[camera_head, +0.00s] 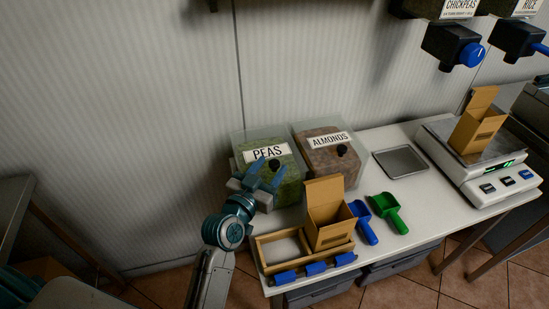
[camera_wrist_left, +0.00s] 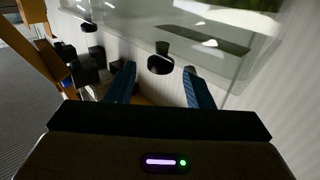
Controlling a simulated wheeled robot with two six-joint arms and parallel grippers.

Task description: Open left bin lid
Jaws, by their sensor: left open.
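The left bin is a clear box labelled PEAS (camera_head: 254,139), filled with green peas, standing at the left end of the counter. Its lid looks shut. A black knob (camera_head: 274,164) sits on its sloping front. My left gripper (camera_head: 267,174) is open at this front, its blue fingers pointing towards the knob. In the left wrist view, the black knob (camera_wrist_left: 160,64) shows between and just beyond the fingertips (camera_wrist_left: 160,76). I cannot tell whether either finger touches it. My right gripper is not in view.
The ALMONDS bin (camera_head: 325,166) stands close on the right. A wooden tray (camera_head: 265,250) and an open cardboard box (camera_head: 326,231) are in front. A blue scoop (camera_head: 364,226), a green scoop (camera_head: 390,214) and a scale (camera_head: 478,175) lie further right. The wall is behind.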

